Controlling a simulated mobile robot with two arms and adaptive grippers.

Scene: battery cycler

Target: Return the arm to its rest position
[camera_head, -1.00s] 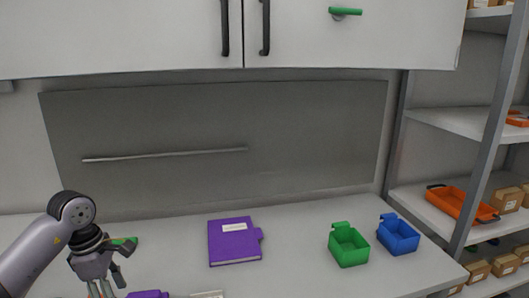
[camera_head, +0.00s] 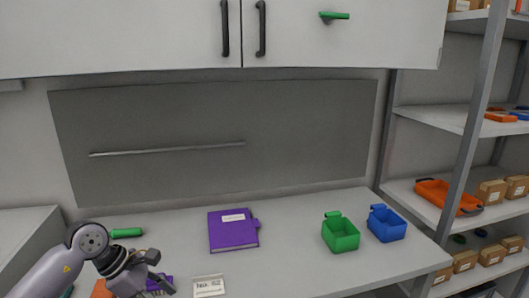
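My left arm comes in at the lower left of the head view. Its gripper (camera_head: 161,270) points to the right over the front left of the worktop. Its two fingers are spread apart and I see nothing between them. A purple object (camera_head: 157,284) shows partly behind and beside the gripper, mostly hidden. My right arm and gripper are not in view.
The worktop (camera_head: 290,265) holds a purple book (camera_head: 233,230), a green bin (camera_head: 340,233), a blue bin (camera_head: 386,224), a white label card (camera_head: 208,287) and a green object (camera_head: 126,233). Shelving (camera_head: 425,196) stands right; a cabinet (camera_head: 120,35) hangs above.

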